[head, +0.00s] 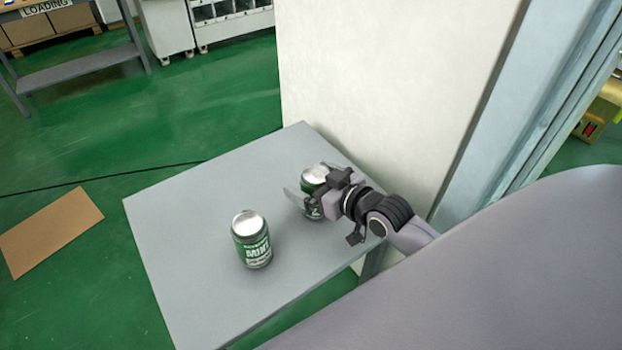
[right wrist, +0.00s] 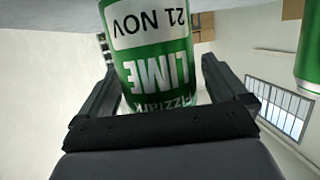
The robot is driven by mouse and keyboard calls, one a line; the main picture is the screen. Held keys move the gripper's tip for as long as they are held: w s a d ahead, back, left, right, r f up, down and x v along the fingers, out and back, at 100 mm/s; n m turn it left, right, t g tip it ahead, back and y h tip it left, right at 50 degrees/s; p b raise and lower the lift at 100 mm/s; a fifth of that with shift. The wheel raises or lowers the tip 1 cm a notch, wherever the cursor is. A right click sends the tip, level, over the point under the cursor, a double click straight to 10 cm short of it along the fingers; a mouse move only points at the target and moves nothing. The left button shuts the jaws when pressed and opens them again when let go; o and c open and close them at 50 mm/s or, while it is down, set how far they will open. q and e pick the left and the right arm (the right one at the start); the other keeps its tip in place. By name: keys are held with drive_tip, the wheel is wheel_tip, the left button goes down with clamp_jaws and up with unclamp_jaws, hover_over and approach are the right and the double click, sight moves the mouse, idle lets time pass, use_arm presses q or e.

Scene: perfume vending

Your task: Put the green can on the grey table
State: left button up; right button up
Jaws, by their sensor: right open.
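The grey table (head: 190,215) stands in the middle of the head view. A green can with a silver top (head: 251,240), its label reading MINT, stands upright on its front part. A second green can (head: 313,177) stands farther back, partly hidden by my right gripper (head: 298,199). In the right wrist view this can (right wrist: 155,65), labelled LIME, appears upside down between the two open fingers (right wrist: 165,95). The fingers are around it, with a gap visible at the right finger. My left gripper is not in view.
A white wall or cabinet side (head: 370,90) rises right behind the table. A cardboard sheet (head: 48,232) lies on the green floor at left. A grey rack (head: 80,70) stands at the back left. The left part of the tabletop is clear.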

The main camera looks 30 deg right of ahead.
drive_tip(key=v, duration=0.7)
drive_tip(key=shift+a, duration=0.1)
idle(0.5)
